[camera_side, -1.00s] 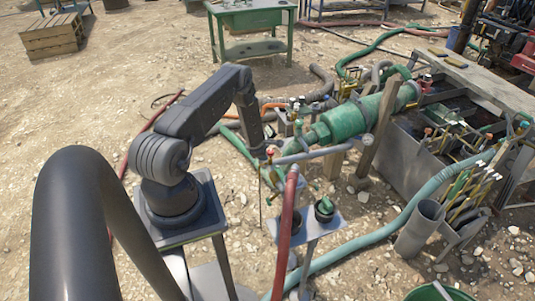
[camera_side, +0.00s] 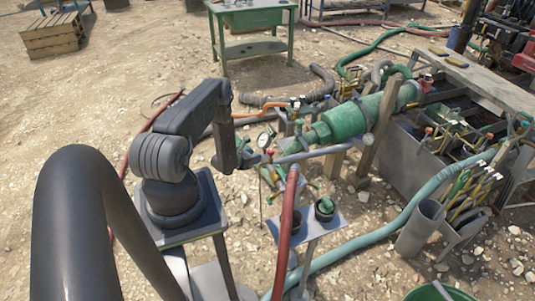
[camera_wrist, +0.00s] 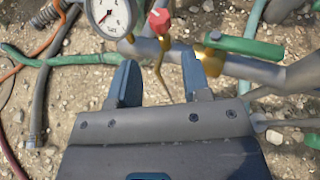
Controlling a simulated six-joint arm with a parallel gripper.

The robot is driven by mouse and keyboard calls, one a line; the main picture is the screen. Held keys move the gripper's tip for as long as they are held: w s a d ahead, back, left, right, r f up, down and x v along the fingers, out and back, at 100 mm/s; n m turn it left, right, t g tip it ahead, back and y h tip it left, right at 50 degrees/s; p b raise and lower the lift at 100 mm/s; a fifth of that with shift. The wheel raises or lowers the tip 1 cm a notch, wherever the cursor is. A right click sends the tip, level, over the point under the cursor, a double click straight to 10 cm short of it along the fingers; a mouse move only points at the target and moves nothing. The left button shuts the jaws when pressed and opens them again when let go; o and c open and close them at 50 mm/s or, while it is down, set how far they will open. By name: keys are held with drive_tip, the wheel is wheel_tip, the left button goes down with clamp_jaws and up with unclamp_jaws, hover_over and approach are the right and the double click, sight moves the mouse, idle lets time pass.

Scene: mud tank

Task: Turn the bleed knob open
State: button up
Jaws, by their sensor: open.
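A red knob (camera_wrist: 160,20), which looks like the bleed knob, stands on a brass stem at the top centre of the wrist view. It also shows small in the side view (camera_side: 270,153). My gripper (camera_wrist: 158,78) is open and empty, with its two blue fingers apart. The knob shows beyond the fingertips, between them in the picture, and nothing is gripped. In the side view my gripper (camera_side: 252,157) is beside the pipework, left of the knob. Whether it touches anything there is too small to tell.
A white pressure gauge (camera_wrist: 112,14) stands left of the knob. A green lever handle (camera_wrist: 245,46) on a brass valve and a grey pipe (camera_wrist: 250,70) lie to its right. A red hose (camera_side: 286,225) and a green cylinder (camera_side: 345,122) are close by.

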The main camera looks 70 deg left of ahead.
sight(269, 153)
drive_tip(key=x, duration=0.9)
drive_tip(key=c, duration=0.6)
drive_tip(key=shift+w+d+n+g+y, duration=0.15)
drive_tip(key=shift+n+g+y, duration=0.25)
drive_tip(key=shift+n+y, duration=0.3)
drive_tip(key=shift+c, duration=0.2)
drive_tip(key=o, duration=0.6)
drive_tip(key=shift+o, duration=0.2)
